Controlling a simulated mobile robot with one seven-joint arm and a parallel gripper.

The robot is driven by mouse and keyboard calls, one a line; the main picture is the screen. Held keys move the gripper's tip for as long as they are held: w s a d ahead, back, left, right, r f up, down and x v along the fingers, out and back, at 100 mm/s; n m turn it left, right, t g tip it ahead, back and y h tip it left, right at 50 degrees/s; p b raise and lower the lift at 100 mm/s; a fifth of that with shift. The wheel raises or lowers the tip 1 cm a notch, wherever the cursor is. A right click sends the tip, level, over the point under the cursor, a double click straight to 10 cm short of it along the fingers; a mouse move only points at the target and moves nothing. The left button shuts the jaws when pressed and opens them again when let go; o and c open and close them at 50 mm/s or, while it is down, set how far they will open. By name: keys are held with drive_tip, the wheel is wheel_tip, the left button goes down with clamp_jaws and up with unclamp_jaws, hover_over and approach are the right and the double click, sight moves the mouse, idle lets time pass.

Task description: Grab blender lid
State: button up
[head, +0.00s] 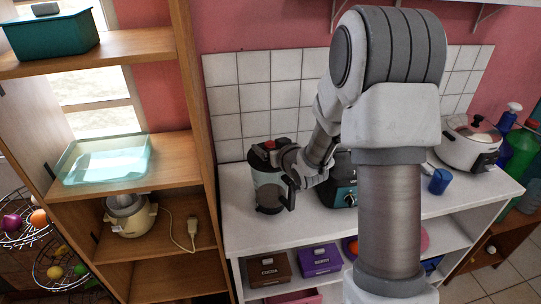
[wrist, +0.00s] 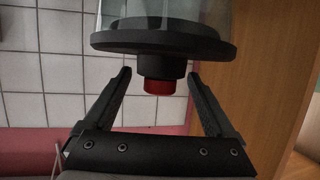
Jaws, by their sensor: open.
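The blender lid (wrist: 165,38) is a wide black disc with a black knob and a red tip. In the wrist view it shows at the top, seated on the clear jug (wrist: 165,10). In the head view the jug (head: 268,190) stands upright on the white counter, its lid largely hidden by my gripper (head: 272,150). My gripper (wrist: 158,73) is open. Its two fingers lie on either side of the knob, with gaps visible on both sides. The fingertips are close to the disc; I cannot tell whether they touch it.
A dark appliance with a teal front (head: 341,194) stands right of the jug, partly behind my arm. A wooden shelf (head: 190,120) rises close on the left. A white cooker (head: 468,145) and a blue cup (head: 439,181) are on the right. The counter front (head: 270,232) is clear.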

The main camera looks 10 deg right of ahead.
clamp_jaws()
idle(0.4)
drive_tip(key=shift+r, duration=0.1)
